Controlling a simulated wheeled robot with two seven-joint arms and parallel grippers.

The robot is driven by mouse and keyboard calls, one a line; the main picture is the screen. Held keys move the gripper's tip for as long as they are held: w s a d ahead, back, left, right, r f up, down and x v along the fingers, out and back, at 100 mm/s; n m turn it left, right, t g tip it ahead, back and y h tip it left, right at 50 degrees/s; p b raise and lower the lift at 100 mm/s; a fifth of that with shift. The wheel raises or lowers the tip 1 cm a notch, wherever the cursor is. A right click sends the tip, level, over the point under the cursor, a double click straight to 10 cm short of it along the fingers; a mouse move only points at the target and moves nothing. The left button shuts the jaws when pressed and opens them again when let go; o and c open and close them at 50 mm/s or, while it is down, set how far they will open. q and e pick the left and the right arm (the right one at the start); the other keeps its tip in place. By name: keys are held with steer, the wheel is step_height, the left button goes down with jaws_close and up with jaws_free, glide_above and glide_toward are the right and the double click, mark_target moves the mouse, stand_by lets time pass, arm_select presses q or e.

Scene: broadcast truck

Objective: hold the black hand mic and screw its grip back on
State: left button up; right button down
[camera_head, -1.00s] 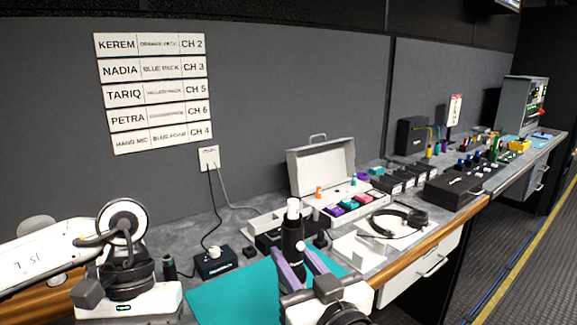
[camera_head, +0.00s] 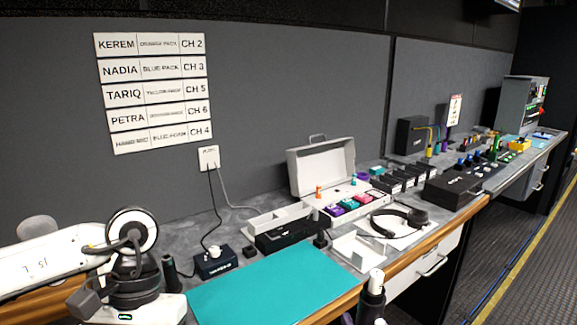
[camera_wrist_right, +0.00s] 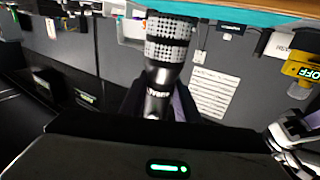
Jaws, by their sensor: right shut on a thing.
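The black hand mic (camera_head: 372,298) stands roughly upright at the bottom of the head view, with a pale narrow top end. In the right wrist view the mic (camera_wrist_right: 157,92) shows a silver-dotted wide end and a black body with pale lettering. My right gripper (camera_wrist_right: 158,108) is shut on the body, purple fingers on either side; the head view only catches a bit of it at the bottom edge. My left arm reaches in from the left; its gripper body (camera_head: 130,308) shows at the bottom, with its fingers out of sight. I cannot tell which piece is the loose grip.
A teal mat (camera_head: 265,288) lies bare on the counter. A small dark cylinder (camera_head: 170,270) stands beside my left arm. A black box with a white knob (camera_head: 214,262), an open white case (camera_head: 318,172) and a headset (camera_head: 404,220) lie behind and to the right.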

steer(key=s+d+f+m+h, duration=0.2)
steer(key=s+d+f+h, duration=0.1)
steer(key=s+d, duration=0.5)
steer(key=shift+s+d+f, duration=0.15)
steer(key=shift+d+f, duration=0.15)
steer(key=shift+f, duration=0.25)
steer(key=shift+a, duration=0.1)
steer(key=w+a+n+g+y, duration=0.4)
steer(key=a+n+y, duration=0.4)
steer(key=a+y, duration=0.3)
steer(key=shift+a+r, duration=0.45)
steer(key=shift+a, duration=1.55)
arm_select(q)
steer(key=shift+d, duration=0.1)
steer(key=w+d+r+n+t+h, duration=0.1)
steer(key=w+d+r+n+h, duration=0.1)
steer(key=d+r+n, duration=0.4)
steer(key=w+d+r+n+t+h, duration=0.1)
steer(key=d+r+n, duration=0.5)
steer(key=d+r, duration=0.8)
steer(key=w+d+h, duration=0.1)
steer(key=d, duration=0.4)
steer(key=shift+d+n+t, duration=0.25)
steer(key=shift+n+t, duration=0.05)
